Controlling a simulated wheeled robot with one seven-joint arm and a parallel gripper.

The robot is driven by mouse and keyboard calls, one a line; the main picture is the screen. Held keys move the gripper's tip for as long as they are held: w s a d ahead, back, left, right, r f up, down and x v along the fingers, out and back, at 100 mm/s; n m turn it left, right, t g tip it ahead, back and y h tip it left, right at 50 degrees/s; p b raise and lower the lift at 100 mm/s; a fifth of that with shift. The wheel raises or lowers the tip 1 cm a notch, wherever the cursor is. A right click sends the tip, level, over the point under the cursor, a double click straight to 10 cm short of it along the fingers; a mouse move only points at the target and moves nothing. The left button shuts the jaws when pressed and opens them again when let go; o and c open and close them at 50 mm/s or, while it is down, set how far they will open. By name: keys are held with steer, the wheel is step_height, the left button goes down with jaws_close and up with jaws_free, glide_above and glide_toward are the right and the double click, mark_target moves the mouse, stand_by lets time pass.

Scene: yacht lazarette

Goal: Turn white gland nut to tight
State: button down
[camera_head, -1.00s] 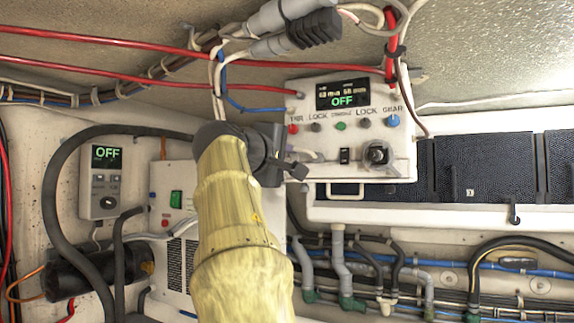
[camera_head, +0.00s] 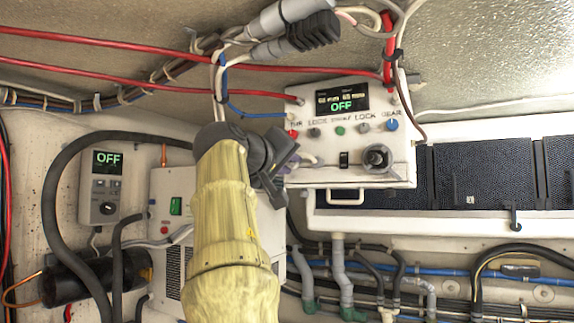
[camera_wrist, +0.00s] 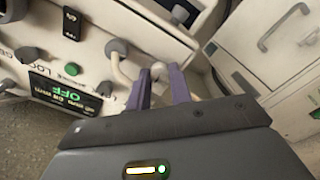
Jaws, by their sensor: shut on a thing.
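The white gland nut (camera_wrist: 158,69) shows in the wrist view between the tips of my gripper's two purple fingers (camera_wrist: 160,82), at the edge of the white control box. My gripper is shut on it; the fingers hide part of it. In the head view my gripper (camera_head: 290,165) is at the left side of the control box (camera_head: 345,172), and the dark wrist hides the nut there. A pale cable (camera_wrist: 118,66) curves close beside the fingers in the wrist view.
The control box carries a display reading OFF (camera_head: 342,100), several small coloured knobs and a larger dark knob (camera_head: 377,157). A grey controller (camera_head: 102,187) also reads OFF at left. Red cables (camera_head: 120,72) run overhead; hoses (camera_head: 340,262) run below.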

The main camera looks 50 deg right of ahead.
steer(key=shift+f, duration=0.2)
steer(key=c, duration=1.3)
jaws_free()
steer(key=shift+r, duration=0.1)
steer(key=shift+o, duration=0.2)
steer(key=shift+a, duration=0.15)
steer(key=b+v, duration=0.4)
steer(key=v, duration=1.3)
steer(key=shift+r, duration=0.2)
